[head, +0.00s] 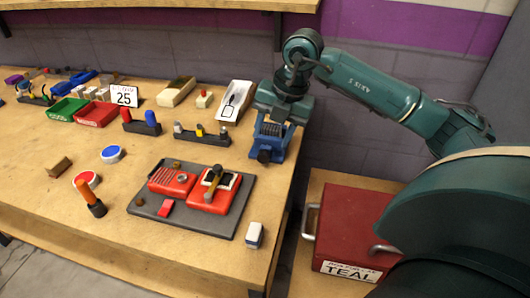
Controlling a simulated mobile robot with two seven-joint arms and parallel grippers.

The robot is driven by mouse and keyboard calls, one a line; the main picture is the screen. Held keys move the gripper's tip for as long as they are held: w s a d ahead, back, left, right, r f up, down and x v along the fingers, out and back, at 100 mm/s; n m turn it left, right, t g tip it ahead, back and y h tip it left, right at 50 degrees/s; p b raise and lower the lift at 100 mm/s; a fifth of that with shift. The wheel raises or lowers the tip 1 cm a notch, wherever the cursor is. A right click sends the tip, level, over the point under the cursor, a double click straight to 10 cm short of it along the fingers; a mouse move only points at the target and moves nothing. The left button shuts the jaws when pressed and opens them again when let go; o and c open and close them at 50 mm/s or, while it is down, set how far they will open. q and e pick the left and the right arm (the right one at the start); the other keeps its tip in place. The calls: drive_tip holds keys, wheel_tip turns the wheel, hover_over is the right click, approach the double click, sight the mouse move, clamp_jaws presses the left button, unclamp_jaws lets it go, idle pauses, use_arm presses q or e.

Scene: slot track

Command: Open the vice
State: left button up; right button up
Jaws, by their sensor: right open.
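The blue vice (284,144) stands at the right end of the wooden bench, near its back edge. Dark ribbed parts show on its upper front, and a darker round part shows low at its front. I cannot tell how far apart its jaws are. My right gripper (272,119) comes down over the top of the vice from my green arm. It is open and hides part of the vice's top. I cannot tell whether its fingers touch the vice. My left gripper is out of view.
A dark board (146,203) with red blocks lies left of and in front of the vice. A rack with small items (202,136) and a white tray (234,101) stand close on its left. A red box (345,229) sits lower right.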

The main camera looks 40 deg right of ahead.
sight(264, 154)
drive_tip(key=x, duration=0.6)
drive_tip(key=shift+w+f, duration=0.15)
drive_tip(key=shift+f, duration=0.25)
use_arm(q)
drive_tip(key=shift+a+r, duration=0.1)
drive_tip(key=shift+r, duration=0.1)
use_arm(e)
drive_tip(key=c, duration=1)
drive_tip(key=shift+o, duration=0.2)
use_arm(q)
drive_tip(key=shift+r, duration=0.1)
use_arm(e)
drive_tip(key=shift+a+r, duration=0.1)
drive_tip(key=shift+r, duration=0.1)
